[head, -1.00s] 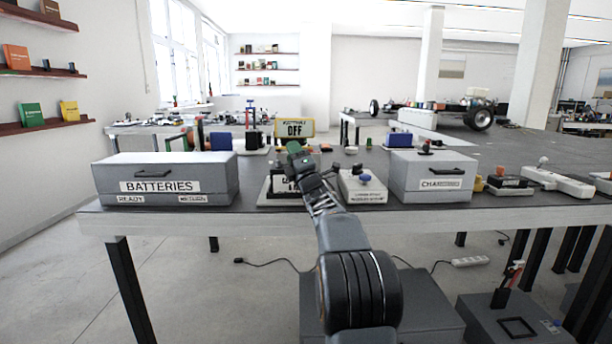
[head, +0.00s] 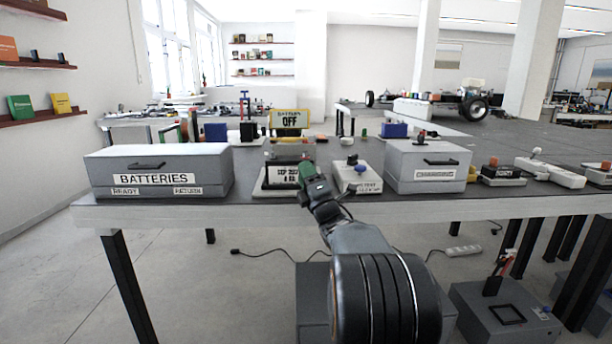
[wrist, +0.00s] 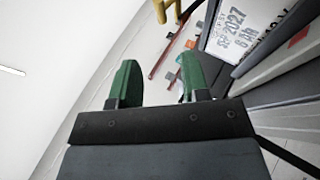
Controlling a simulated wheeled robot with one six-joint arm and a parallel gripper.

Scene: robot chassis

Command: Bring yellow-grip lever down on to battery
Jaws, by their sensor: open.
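The battery (head: 283,176), a block with a white date label, stands at the front middle of the table, partly behind my gripper. Its label (wrist: 240,28) fills the top right of the wrist view. A yellow bar (wrist: 165,9), seemingly the lever's grip, is cut off by the top edge there; I cannot make out the lever in the head view. My gripper (head: 306,172) is in front of the battery's right side. In the wrist view its green fingers (wrist: 160,78) are apart with nothing between them.
The grey BATTERIES box (head: 160,172) is to the left. A light switch box with a knob (head: 356,178) and a grey charging box (head: 427,167) are close on the right.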

